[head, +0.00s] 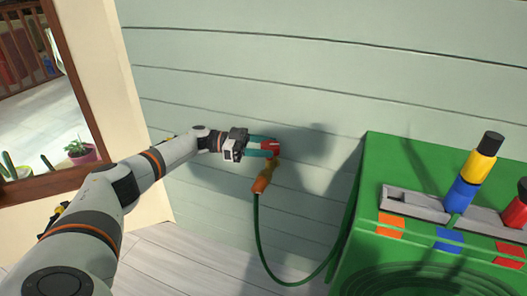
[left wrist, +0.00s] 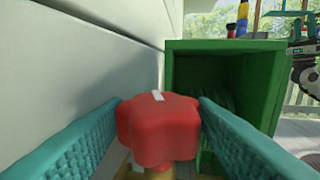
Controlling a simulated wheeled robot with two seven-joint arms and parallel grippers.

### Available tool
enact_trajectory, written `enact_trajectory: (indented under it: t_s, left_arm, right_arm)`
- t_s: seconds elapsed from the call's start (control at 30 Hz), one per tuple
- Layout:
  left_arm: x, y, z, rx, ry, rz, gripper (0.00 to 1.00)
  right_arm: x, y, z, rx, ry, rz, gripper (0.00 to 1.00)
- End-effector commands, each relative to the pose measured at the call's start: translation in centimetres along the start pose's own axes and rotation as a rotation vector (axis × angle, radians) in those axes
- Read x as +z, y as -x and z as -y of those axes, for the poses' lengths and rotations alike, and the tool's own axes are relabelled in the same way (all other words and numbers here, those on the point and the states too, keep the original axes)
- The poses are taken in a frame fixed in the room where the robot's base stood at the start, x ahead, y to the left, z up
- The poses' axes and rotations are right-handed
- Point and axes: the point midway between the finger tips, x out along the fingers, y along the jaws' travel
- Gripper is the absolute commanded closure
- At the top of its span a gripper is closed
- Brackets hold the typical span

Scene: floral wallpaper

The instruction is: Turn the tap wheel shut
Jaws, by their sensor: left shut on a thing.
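The red tap wheel (head: 270,146) is on the pale plank wall, above a brass and orange hose fitting (head: 262,184). In the left wrist view the lobed red wheel (left wrist: 158,128) has a white mark on its top face. My left gripper (head: 265,147) reaches in from the left, with its teal fingers on either side of the wheel. It is shut on the wheel. In the left wrist view both teal fingers press at the wheel's sides. The fitting below is mostly hidden there. My right gripper is not in the head view.
A green hose (head: 262,240) hangs from the fitting and loops towards a green cabinet (head: 375,150) at the right. Coloured levers (head: 470,180) stand on the cabinet. A potted plant (head: 82,150) is behind an opening at the left.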

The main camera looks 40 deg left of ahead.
Motion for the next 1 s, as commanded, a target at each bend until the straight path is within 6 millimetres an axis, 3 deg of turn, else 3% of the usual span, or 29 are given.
enact_trajectory:
  t_s: [0.63,0.67,0.77,1.0]
  left_arm:
    - [0.22,-0.14,-0.08,-0.028,-0.002,0.006,0.72]
    - [0.22,-0.15,-0.08,-0.028,-0.002,0.006,0.46]
    - [0.19,-0.13,-0.07,-0.028,-0.002,0.005,0.3]
    - [0.1,-0.08,-0.09,-0.026,-0.001,0.002,0.27]
  right_arm:
    - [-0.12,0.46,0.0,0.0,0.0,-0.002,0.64]
    - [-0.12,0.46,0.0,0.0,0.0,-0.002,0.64]
    - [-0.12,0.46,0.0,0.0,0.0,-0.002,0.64]
    - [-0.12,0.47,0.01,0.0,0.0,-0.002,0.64]
